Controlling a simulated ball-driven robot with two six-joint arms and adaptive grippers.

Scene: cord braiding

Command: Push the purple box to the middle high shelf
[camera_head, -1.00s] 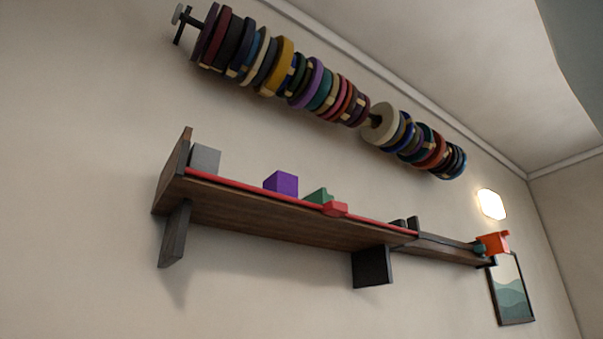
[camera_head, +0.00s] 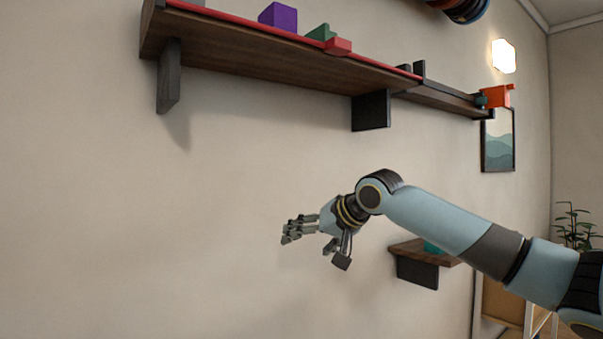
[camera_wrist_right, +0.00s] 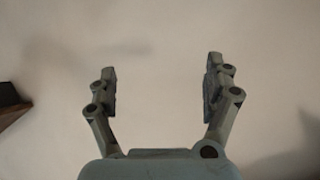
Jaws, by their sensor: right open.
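The purple box (camera_head: 278,17) stands on the long high wooden shelf (camera_head: 270,55) in the head view, set behind the red strip along its front edge. My right gripper (camera_head: 308,240) is below that shelf, well apart from the box, with its fingers toward the left. In the right wrist view the right gripper (camera_wrist_right: 160,85) has its two fingers spread, with only bare wall between them. My left gripper is not in view.
A green block (camera_head: 321,33) and a red block (camera_head: 338,47) are right of the box. A narrower shelf (camera_head: 440,95) with an orange object (camera_head: 497,96) continues to the right. A small low shelf (camera_head: 425,262) is behind my right arm. The wall at left is clear.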

